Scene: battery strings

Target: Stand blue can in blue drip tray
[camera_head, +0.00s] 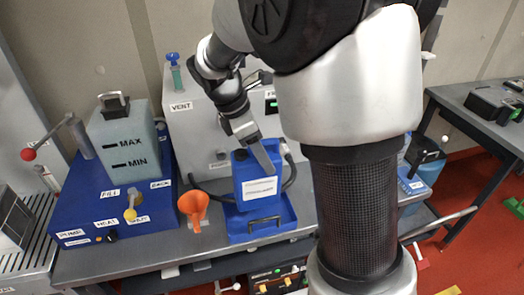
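The blue can (256,197), with a white label on its front, is upright at the middle of the bench. The blue drip tray (288,222), with a dark handle at its front, is at the can's base. The can appears to be in the tray, but I cannot tell whether its bottom rests on the tray floor. My gripper (263,152) reaches down from the upper left to the can's top. One grey finger shows in front of the can's upper part. The other finger is not clear, so I cannot tell whether the gripper grips the can.
An orange funnel (194,206) stands left of the tray. Farther left is a blue base unit (75,205) with a MAX/MIN tank (125,140). A grey cabinet (195,125) stands behind the can. My arm hides much of the bench's right side. Another table (460,105) is at right.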

